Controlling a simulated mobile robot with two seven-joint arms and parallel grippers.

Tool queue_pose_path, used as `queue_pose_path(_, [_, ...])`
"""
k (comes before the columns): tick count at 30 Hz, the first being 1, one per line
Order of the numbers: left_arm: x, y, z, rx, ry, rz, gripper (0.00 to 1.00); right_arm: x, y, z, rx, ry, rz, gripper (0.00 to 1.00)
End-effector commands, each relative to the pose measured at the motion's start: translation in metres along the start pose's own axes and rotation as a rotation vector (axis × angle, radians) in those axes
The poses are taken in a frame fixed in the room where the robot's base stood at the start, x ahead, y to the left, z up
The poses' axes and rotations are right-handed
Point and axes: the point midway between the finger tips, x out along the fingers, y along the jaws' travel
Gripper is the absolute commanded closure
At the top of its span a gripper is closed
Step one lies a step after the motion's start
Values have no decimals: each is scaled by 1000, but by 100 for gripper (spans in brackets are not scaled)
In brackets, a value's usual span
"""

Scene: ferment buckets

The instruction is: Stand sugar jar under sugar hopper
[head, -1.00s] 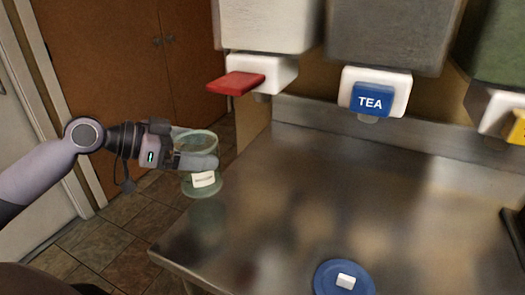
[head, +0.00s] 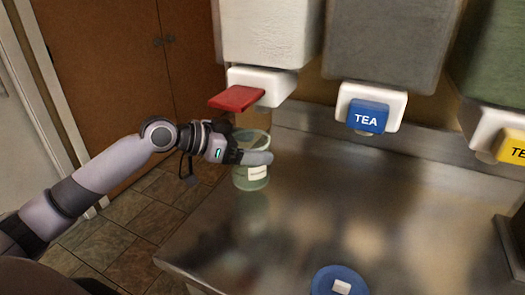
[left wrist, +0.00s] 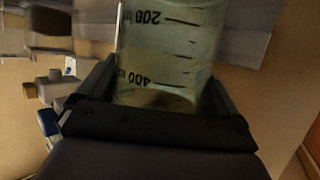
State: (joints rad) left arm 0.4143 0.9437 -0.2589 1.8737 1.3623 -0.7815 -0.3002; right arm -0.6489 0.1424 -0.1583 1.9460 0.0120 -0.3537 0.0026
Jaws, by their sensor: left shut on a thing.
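The sugar jar (head: 251,178) is a clear greenish cylinder with a white label. My left gripper (head: 256,157) is shut on it and holds it upright at the counter's left edge, below the red tap. I cannot tell whether its base touches the counter. In the left wrist view the jar (left wrist: 170,50) sits between the fingers, with 200 and 400 marks showing. The white hopper (head: 262,32) with the red lever (head: 237,98) hangs above and slightly left of the jar; no label is readable on this lever. My right gripper is not in view.
The metal counter (head: 330,195) is mostly clear. A blue disc (head: 340,280) with a white block lies at its front. A grey hopper (head: 380,45) has a blue TEA lever (head: 367,117). A green hopper (head: 498,60) with a yellow lever (head: 510,147) is at right, above a dark object (head: 511,243).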

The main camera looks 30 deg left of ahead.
Motion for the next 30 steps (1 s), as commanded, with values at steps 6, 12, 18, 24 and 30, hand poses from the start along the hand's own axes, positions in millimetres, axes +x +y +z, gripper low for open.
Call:
queue_pose_path(6, [24, 0, -13, 1, 5, 0, 69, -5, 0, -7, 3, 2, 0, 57])
queue_pose_path(12, [31, 0, -2, 0, -2, 0, 69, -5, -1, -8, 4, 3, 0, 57])
queue_pose_path(18, [40, 0, 20, 0, 1, -1, 69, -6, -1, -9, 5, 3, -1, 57])
queue_pose_path(24, [40, 0, 20, 2, 2, -1, 69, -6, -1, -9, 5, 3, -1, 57])
queue_pose_path(30, [41, 0, 24, 1, -1, -1, 0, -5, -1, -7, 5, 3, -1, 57])
